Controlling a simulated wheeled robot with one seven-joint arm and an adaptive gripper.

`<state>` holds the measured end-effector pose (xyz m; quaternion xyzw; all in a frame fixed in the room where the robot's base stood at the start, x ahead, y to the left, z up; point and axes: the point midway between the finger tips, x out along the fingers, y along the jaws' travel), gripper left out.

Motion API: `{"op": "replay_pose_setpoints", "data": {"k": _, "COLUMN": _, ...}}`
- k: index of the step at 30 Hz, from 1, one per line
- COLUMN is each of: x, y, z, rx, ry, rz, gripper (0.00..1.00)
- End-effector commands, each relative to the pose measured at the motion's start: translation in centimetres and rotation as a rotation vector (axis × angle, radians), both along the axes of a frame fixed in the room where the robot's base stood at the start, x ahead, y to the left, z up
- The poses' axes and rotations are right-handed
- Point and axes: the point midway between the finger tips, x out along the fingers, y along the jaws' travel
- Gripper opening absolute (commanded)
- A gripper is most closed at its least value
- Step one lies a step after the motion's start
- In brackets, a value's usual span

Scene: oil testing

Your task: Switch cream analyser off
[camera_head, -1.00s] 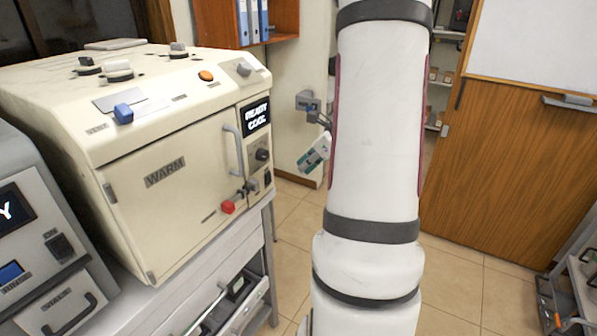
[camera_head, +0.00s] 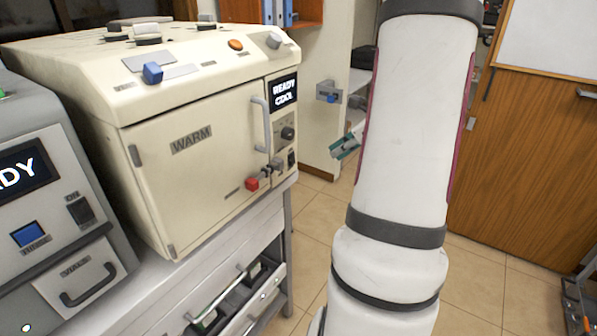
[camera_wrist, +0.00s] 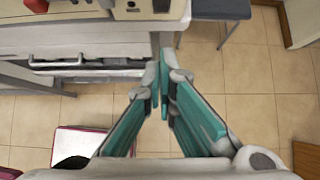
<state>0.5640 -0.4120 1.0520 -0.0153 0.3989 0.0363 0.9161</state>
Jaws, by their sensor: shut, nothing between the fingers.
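The cream analyser (camera_head: 190,152) stands on a grey bench at the left in the head view. A dark knob (camera_head: 288,133) and a small dark rocker switch (camera_head: 291,158) sit below the display; the rocker's position is too small to tell. My gripper (camera_head: 338,152), with teal fingers, is right of the analyser and apart from it. In the wrist view my gripper (camera_wrist: 164,88) has its fingertips together and empty, below the analyser's edge (camera_wrist: 150,10).
A grey machine (camera_head: 50,215) with a READY display stands left of the analyser. A grey wall box (camera_head: 328,91) is behind my gripper. Under the bench is an open drawer or tray (camera_head: 240,312). Tiled floor (camera_head: 310,215) is clear right of the bench.

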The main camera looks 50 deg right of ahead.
Motion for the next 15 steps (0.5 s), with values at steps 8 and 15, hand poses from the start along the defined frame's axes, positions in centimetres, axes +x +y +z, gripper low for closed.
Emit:
{"op": "replay_pose_setpoints", "data": {"k": 8, "x": -0.17, "y": -0.22, "z": -0.05, "rx": -0.001, "ry": -0.009, "rz": 0.000, "gripper": 0.00}}
{"op": "replay_pose_setpoints", "data": {"k": 15, "x": 0.06, "y": -0.20, "z": -0.31, "rx": 0.001, "ry": -0.008, "rz": 0.000, "gripper": 0.00}}
